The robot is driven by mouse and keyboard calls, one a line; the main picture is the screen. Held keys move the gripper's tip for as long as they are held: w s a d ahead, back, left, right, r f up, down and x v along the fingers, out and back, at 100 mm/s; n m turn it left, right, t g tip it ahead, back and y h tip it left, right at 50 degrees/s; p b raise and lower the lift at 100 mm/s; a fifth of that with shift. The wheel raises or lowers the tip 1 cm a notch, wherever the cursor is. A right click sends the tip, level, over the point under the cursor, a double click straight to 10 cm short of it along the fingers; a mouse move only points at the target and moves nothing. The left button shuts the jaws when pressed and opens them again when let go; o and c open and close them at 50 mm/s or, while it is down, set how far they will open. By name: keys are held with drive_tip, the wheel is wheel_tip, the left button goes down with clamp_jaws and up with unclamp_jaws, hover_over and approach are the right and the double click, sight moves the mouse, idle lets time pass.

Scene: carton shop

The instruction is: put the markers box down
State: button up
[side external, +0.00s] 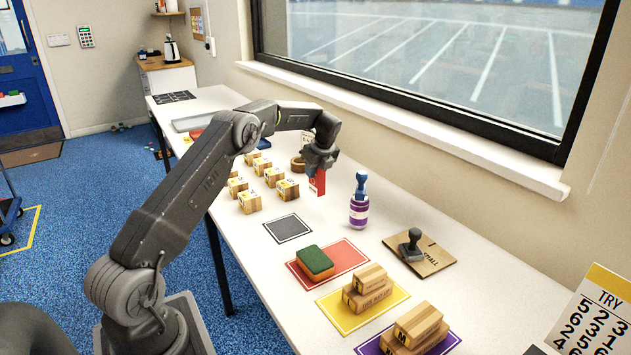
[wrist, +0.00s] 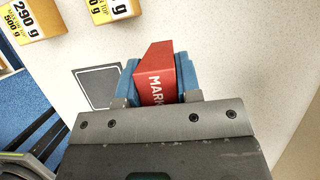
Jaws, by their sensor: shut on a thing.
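The markers box (wrist: 157,75) is red with white lettering, partly cut off by my gripper in the wrist view. My gripper (side external: 318,165) is shut on it, and blue finger pads show on both sides of the box in the wrist view (wrist: 158,82). In the side view the red box (side external: 318,182) hangs below the fingers, over the white table (side external: 335,215). Whether its lower end touches the table is hard to tell. A dark grey square with a pale border (side external: 288,228) lies on the table in front, and it also shows in the wrist view (wrist: 98,86).
Several small cartons with weight labels (side external: 249,202) stand left of my gripper. A purple-and-white bottle with a blue top (side external: 359,205) stands close on the right. A red mat (side external: 340,272) holds a green-topped sponge (side external: 314,262); a yellow mat (side external: 335,312) holds wooden blocks (side external: 367,288).

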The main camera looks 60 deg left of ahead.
sight(316, 181)
drive_tip(key=shift+f, duration=1.9)
drive_tip(key=shift+f, duration=0.2)
drive_tip(key=o, duration=0.9)
drive_tip(key=shift+o, duration=0.2)
